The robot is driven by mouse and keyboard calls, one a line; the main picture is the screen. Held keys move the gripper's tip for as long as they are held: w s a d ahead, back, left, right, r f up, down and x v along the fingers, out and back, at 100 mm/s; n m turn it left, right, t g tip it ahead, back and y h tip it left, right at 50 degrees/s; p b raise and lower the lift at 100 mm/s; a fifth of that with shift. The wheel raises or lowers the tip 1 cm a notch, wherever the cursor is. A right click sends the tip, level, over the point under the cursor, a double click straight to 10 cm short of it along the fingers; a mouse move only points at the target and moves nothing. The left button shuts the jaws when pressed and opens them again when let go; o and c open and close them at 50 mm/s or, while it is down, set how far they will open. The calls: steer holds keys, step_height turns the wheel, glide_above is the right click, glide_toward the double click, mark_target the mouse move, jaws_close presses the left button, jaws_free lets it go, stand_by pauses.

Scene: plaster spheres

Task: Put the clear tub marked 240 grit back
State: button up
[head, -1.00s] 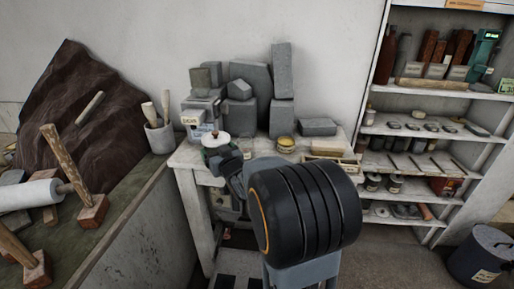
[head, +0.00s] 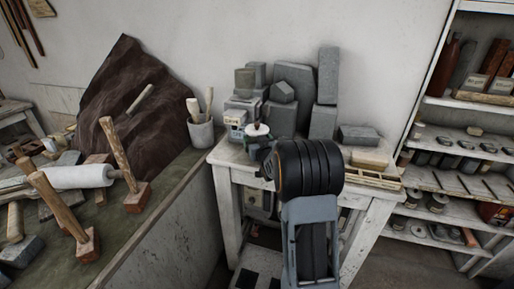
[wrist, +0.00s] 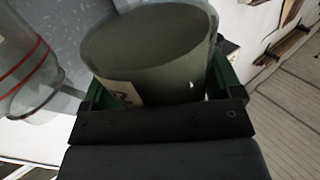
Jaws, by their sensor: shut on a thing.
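My gripper (wrist: 160,85) fills the lower middle of the wrist view. Its green fingers are shut on a cloudy grey-green tub (wrist: 150,45), one on each side. The tub has a pale label low on its left side; its marking cannot be read. In the head view my gripper (head: 262,145) is mostly hidden by my black arm joint, over the left part of the white table (head: 225,155). A pale disc with a red knob (head: 257,130) shows there; I cannot tell whether it belongs to the tub.
A clear container with red bands (wrist: 28,70) is left of the held tub. Grey stone blocks (head: 295,80) and a labelled box (head: 235,118) crowd the table's back. A brush pot (head: 200,132) stands left, on the workbench. White shelves (head: 455,180) stand right.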

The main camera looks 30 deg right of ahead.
steer(key=shift+w+d+f, duration=0.2)
steer(key=shift+w+f, duration=0.55)
steer(key=shift+f, duration=0.2)
step_height(320, 180, down, 3)
steer(key=shift+w+r+p, duration=0.1)
steer(key=shift+p, duration=0.8)
steer(key=shift+f, duration=0.2)
steer(key=shift+f+b, duration=0.2)
steer(key=shift+b, duration=0.15)
steer(key=o, duration=0.9)
